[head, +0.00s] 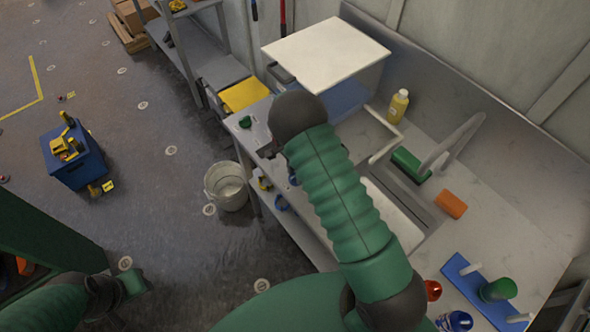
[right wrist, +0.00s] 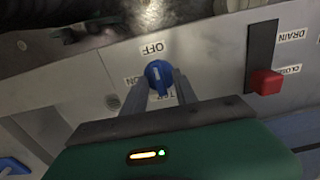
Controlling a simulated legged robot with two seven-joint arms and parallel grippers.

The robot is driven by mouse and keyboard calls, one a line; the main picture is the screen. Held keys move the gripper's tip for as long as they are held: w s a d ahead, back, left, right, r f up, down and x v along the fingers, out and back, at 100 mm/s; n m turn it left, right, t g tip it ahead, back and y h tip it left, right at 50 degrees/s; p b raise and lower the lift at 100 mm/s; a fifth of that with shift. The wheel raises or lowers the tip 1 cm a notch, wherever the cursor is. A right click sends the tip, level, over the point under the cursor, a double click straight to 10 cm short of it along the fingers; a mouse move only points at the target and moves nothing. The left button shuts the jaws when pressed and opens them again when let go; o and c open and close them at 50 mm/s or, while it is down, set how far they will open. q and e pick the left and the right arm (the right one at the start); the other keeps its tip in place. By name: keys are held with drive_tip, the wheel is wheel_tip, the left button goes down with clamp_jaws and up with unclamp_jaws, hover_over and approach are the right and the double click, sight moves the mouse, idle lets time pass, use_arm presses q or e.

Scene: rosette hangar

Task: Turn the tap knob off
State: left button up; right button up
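The blue tap knob (right wrist: 159,74) is on a grey panel in the right wrist view, with upside-down labels OFF above it and ON to its left. Its grip stands roughly upright in the picture; I cannot tell exactly where it points. My right gripper (right wrist: 160,92) is open, with one grey finger on each side of the knob's lower part. I cannot tell whether the fingers touch it. In the head view my green right arm hides this gripper and the knob. The tap spout (head: 455,143) rises over the sink at right.
A red drain lever (right wrist: 265,81) sits right of the knob; a blue handle (right wrist: 15,168) shows at lower left. A yellow bottle (head: 398,106), green block (head: 411,165) and orange block (head: 451,204) are on the counter. A bucket (head: 227,187) stands on the floor.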

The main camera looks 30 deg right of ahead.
wheel_tip(320, 180, up, 17)
drive_tip(key=b, duration=0.2)
drive_tip(key=shift+f, duration=0.15)
drive_tip(key=s+a+f+n+t+b, duration=0.1)
drive_tip(key=s+a+f+n+b, duration=0.1)
drive_tip(key=s+a+n, duration=0.4)
drive_tip(key=s+a+f+n+t+b, duration=0.1)
drive_tip(key=s+a+f+n+b, duration=0.1)
drive_tip(key=s+a+n, duration=0.4)
drive_tip(key=s+n, duration=0.3)
drive_tip(key=n, duration=0.2)
drive_tip(key=shift+s+f+t+b, duration=0.2)
drive_tip(key=shift+s+t+b, duration=0.1)
drive_tip(key=shift+s, duration=0.05)
drive_tip(key=shift+s+r, duration=0.1)
drive_tip(key=shift+s, duration=0.1)
drive_tip(key=shift+w+a, duration=0.1)
drive_tip(key=shift+a, duration=0.05)
